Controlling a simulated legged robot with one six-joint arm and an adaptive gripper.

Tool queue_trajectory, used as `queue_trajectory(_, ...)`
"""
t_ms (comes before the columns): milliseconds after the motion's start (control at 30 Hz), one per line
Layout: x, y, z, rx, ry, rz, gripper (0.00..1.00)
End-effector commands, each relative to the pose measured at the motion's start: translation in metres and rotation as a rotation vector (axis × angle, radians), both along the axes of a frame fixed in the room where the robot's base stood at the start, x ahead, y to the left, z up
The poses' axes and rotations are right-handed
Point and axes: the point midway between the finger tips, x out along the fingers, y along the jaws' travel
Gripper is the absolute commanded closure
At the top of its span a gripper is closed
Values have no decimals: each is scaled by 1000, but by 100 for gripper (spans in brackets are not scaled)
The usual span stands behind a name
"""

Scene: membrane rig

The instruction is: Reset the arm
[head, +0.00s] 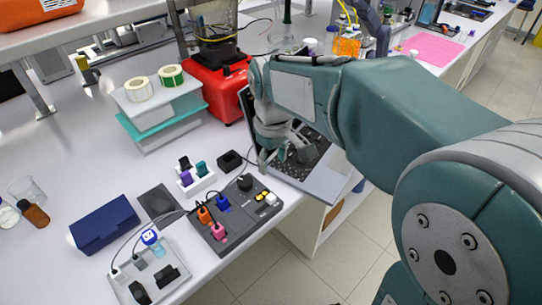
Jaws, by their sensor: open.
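My arm reaches in from the right over the white bench. My gripper (284,158) points down at the bench's front edge, open, with nothing seen between its fingers. It is in front of a laptop (325,182) and hides part of its keyboard and screen. A dark grey rig panel (236,240) with orange, blue and pink plugs, a black knob and yellow buttons lies to the left and below the gripper, apart from it.
A white rack (196,182) with small coloured pieces and a small black box (230,161) stand near the gripper. A dark blue case (104,224), a grey tray (155,278) with cables and a red device (213,90) are further left. The floor (320,263) below is clear.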

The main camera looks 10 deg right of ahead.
Motion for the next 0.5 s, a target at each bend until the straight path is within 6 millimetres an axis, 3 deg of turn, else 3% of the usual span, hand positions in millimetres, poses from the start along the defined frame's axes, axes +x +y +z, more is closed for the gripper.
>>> queue_trajectory(267,-5,-3,3,3,-15,-18,37)
queue_trajectory(500,-48,-30,26,35,-154,-181,37)
